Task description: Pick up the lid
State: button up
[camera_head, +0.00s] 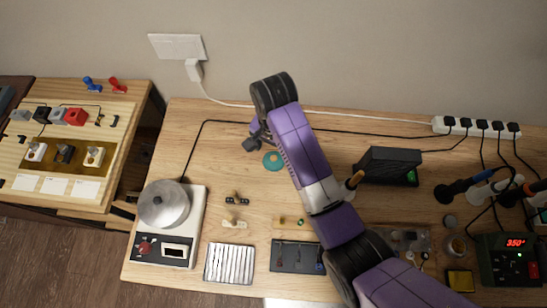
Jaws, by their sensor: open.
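A grey disc (449,221) lies beside a small round container (457,245) on the right and could also be a lid. My gripper (250,144) is open over the back of the bench, well to the right of and beyond the silver piece, apart from it. A teal round item (272,160) lies close beside my gripper. My arm hides the bench's middle.
The wooden bench (200,130) has a power strip (477,127) and cables along its back. A black box (390,165), soldering tools and a red-display station (508,260) stand right. A slotted tray (229,263) and small parts lie in front. A side table (125,95) stands left.

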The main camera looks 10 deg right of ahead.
aim_at(274, 158)
jog(key=shift+w+f+p, duration=0.15)
jog(key=shift+f+p, duration=0.2)
jog(key=shift+f, duration=2.35)
jog(key=shift+d, duration=0.1)
jog(key=c, duration=1.5)
